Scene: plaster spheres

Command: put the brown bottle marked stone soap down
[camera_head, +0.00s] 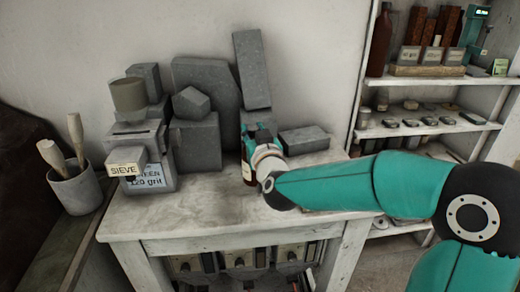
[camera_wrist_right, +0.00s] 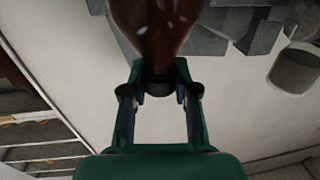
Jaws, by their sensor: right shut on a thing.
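The brown bottle (camera_head: 247,172) shows only in part at the middle of the white table (camera_head: 205,218), mostly hidden behind my right wrist. A pale label shows on it. My right gripper (camera_head: 262,138) is above the bottle and shut on its neck. In the right wrist view, the bottle's glossy brown body (camera_wrist_right: 157,28) extends away from the gripper, and its dark cap (camera_wrist_right: 158,87) sits between the two fingers (camera_wrist_right: 158,76). I cannot tell whether the bottle's base touches the tabletop. The label text is not readable. My left gripper is not in view.
Grey stone blocks (camera_head: 197,145) crowd the table's back, with a tall slab (camera_head: 252,70) behind the gripper and a low block (camera_head: 304,140) to its right. A SIEVE sign (camera_head: 124,169) stands left. The table's front left is clear. Shelves (camera_head: 430,131) stand right.

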